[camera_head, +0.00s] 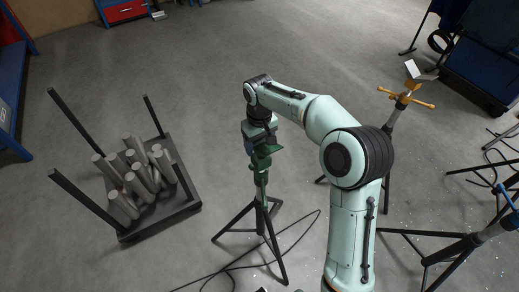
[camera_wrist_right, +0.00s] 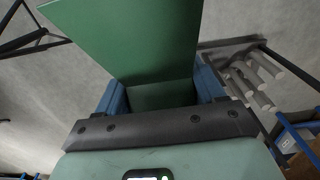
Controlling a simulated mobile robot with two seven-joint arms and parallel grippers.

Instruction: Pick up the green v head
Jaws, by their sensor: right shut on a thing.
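The green v head (camera_head: 264,158) is at the top of a dark tripod stand (camera_head: 262,211), near the middle of the head view. My right gripper (camera_head: 257,141) is above it and shut on it. In the right wrist view the green v head (camera_wrist_right: 135,38) fills the upper middle, with its lower part between the blue fingers of my right gripper (camera_wrist_right: 160,95). I cannot tell whether the head is seated in the stand or raised from it. My left gripper is not in view.
A dark cart with posts (camera_head: 160,226) holding several grey cylinders stands at the left. Another stand with a yellow-handled top (camera_head: 405,100) is at the right. Cables (camera_head: 240,262) lie on the floor near the tripod. Floor between cart and tripod is mostly clear.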

